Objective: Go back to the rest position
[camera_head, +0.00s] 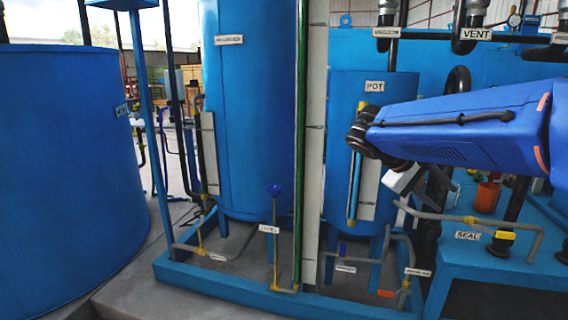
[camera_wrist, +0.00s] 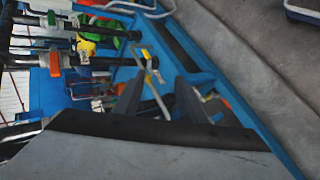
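My gripper (camera_wrist: 158,94) shows in the wrist view as two dark fingers standing apart, with nothing held between them. A thin grey pipe (camera_wrist: 152,82) shows behind the gap between the fingers. In the head view my blue arm reaches in from the right, and its wrist hangs in front of the tank labelled POT (camera_head: 376,88). The light grey gripper body is partly seen below the wrist there, and its fingertips are hard to make out.
A blue bench labelled SEAL (camera_head: 468,236) with grey pipes and a yellow-handled valve (camera_head: 504,235) stands below my arm. A tall blue tank (camera_head: 248,120) and a wide blue tank (camera_head: 62,170) stand left. A blue frame (camera_head: 250,298) edges the floor. Black VENT pipes (camera_head: 463,40) hang behind.

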